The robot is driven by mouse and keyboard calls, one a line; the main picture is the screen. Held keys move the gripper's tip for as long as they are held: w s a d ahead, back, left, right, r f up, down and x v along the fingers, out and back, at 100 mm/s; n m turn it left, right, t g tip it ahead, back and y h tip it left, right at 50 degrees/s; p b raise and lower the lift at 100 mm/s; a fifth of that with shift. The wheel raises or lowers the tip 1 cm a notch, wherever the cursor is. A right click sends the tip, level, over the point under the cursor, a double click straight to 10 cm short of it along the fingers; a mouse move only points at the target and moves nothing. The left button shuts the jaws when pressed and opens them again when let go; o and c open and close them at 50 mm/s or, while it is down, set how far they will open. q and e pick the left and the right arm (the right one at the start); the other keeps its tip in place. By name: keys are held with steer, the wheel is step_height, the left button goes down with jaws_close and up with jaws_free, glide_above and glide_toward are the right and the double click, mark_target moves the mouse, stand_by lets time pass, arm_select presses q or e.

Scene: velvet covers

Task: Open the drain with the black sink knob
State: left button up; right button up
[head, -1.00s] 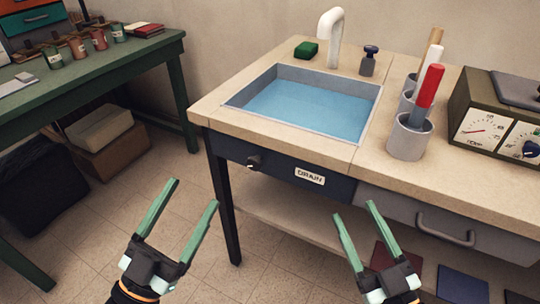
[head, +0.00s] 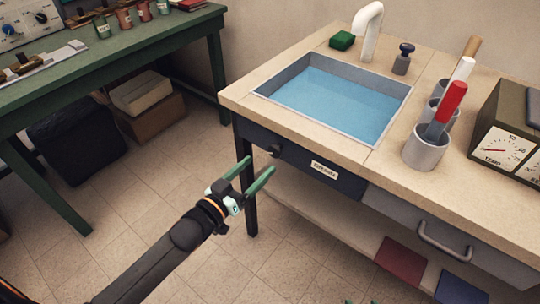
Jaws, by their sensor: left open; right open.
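The black sink knob (head: 274,151) is on the dark front panel (head: 300,160) below the sink, left of a small white label (head: 324,171). The sink (head: 335,98) holds blue water; its drain is not visible. My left gripper (head: 260,165) is open and empty, its green fingers pointing toward the knob from the lower left. The fingertips appear close to the knob in the picture, but I cannot tell the gap in depth. My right gripper (head: 361,301) shows only as two green fingertips, apart, at the bottom edge.
The counter carries a white faucet (head: 370,30), green sponge (head: 342,41), black-topped dispenser (head: 403,58), grey cups (head: 426,150) with tools and a gauge box (head: 505,125). A drawer handle (head: 445,240) juts out at right. Open floor lies left of the counter.

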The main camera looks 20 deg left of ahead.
mark_target(273, 152)
arm_select(q)
steer(key=shift+b+x, duration=0.35)
steer(key=shift+x, duration=2.6)
steer(key=shift+c, duration=0.3)
jaws_close()
